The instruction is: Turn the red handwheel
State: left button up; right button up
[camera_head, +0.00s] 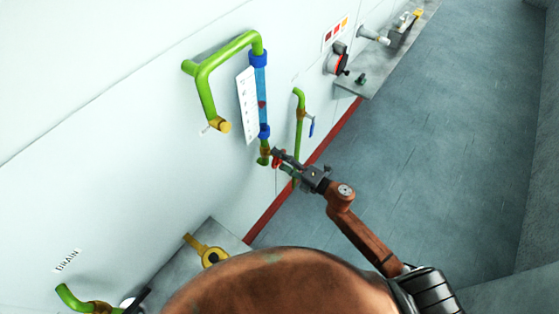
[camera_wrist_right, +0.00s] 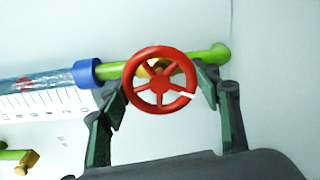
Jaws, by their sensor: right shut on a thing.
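The red handwheel (camera_wrist_right: 160,83) faces the camera in the right wrist view, a spoked wheel with a white mark on its lower right rim. It sits on the green pipe (camera_wrist_right: 207,56) beside a blue collar. In the head view only a small red part of the handwheel (camera_head: 277,162) shows; my right gripper hides the rest. My right gripper (camera_head: 281,160) reaches it from the right. In the wrist view its two fingers (camera_wrist_right: 160,94) stand at the left and right sides of the wheel, shut on it. My left gripper is not in view.
A blue sight tube (camera_head: 261,90) with a white scale (camera_head: 246,104) stands above the wheel. Another green pipe with a blue lever (camera_head: 311,127) is close to my right gripper. Yellow-handled fittings and a grey ledge (camera_head: 222,236) lie lower left. The floor at right is clear.

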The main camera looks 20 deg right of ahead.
jog(key=n+b, duration=0.3)
jog(key=n, duration=0.2)
jog(key=shift+f+b, duration=0.15)
jog(key=shift+b, duration=0.15)
jog(key=shift+d+n+b, duration=0.1)
jog(key=shift+n+b, duration=0.9)
jog(key=shift+n, duration=1.1)
jog(key=o, duration=1.2)
jog(key=shift+s+d, duration=0.1)
jog(key=shift+s, duration=0.05)
jog(key=v, duration=1.1)
jog(key=shift+s+d, duration=0.2)
